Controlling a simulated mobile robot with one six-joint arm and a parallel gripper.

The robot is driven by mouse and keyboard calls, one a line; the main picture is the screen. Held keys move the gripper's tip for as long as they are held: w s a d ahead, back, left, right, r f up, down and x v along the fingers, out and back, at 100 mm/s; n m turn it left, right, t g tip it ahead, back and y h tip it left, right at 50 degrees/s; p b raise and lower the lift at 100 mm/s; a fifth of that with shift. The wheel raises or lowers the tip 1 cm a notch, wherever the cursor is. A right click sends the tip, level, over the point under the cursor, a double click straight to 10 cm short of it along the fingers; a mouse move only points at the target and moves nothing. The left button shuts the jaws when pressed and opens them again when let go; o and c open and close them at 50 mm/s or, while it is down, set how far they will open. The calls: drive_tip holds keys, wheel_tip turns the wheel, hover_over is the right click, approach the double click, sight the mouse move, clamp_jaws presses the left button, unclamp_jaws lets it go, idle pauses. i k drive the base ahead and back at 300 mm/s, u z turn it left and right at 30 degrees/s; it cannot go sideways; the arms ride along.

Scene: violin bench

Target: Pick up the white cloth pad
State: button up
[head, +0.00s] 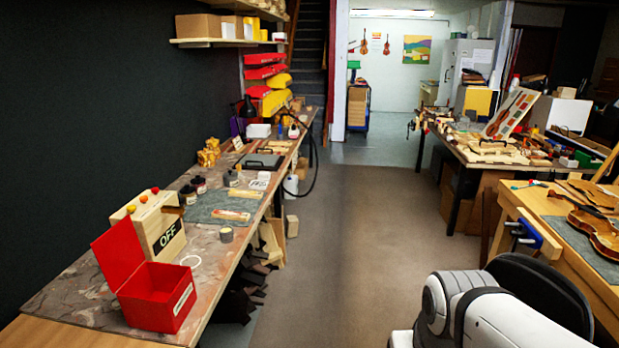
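I cannot make out the white cloth pad for certain. A small flat white item (260,179) lies on the long left bench (75,281), near the grey mat; it seems to carry dark marks. A white blocky item (259,130) sits farther back on the same bench. Either is too small to identify. My gripper is not in view; only white and black parts of my arm show at the lower right.
An open red box (172,302) and a cream box marked OFF (160,227) stand at the left bench's near end. Small jars and a grey mat (222,207) lie beyond. A violin (598,232) lies on the right bench. The aisle floor (345,225) is clear.

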sight(262, 175)
drive_tip(key=u, duration=0.4)
drive_tip(key=i, duration=2.05)
drive_tip(key=u, duration=0.45)
